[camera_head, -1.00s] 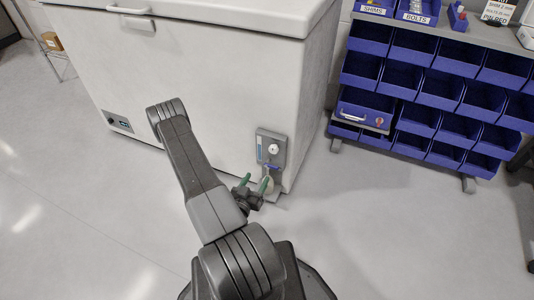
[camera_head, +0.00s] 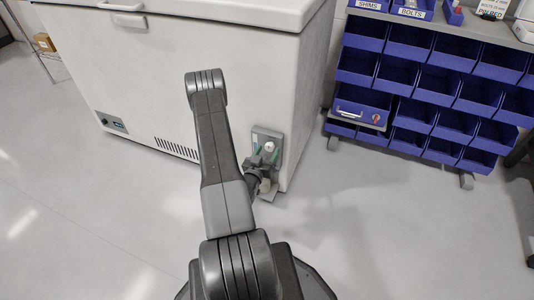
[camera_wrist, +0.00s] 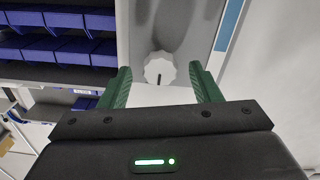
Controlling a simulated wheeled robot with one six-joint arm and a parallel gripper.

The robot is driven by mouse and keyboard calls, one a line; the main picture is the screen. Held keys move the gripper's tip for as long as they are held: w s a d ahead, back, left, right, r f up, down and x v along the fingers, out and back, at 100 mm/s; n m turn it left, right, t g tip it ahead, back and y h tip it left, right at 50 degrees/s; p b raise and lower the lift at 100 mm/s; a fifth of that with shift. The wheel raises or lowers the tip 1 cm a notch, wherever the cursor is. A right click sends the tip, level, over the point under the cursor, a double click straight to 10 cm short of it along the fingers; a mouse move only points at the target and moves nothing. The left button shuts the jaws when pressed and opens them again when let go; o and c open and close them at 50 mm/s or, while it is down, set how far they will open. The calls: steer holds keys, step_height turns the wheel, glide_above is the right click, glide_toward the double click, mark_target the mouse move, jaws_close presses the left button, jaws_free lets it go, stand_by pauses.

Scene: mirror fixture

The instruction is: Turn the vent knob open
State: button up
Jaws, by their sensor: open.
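The white vent knob (camera_head: 268,147) is on a grey panel (camera_head: 278,138) low on the freezer's front, near its right corner. In the wrist view the knob (camera_wrist: 160,67) is round with a scalloped edge, and a dark mark shows at its lower edge. My gripper (camera_head: 265,156) is at the panel. In the wrist view its green fingers (camera_wrist: 160,78) are open, one to each side of the knob, with a gap on both sides. I cannot tell whether the fingertips reach the knob's depth. The panel's lower part is hidden behind my gripper.
The white chest freezer (camera_head: 165,60) fills the back left. A rack of blue bins (camera_head: 410,75) stands to its right, with a blue drawer box (camera_head: 361,106) on it. The grey floor (camera_head: 90,220) is clear at the left and front.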

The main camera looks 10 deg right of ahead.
steer(key=shift+w+d, duration=0.15)
steer(key=shift+c, duration=0.3)
steer(key=c, duration=0.9)
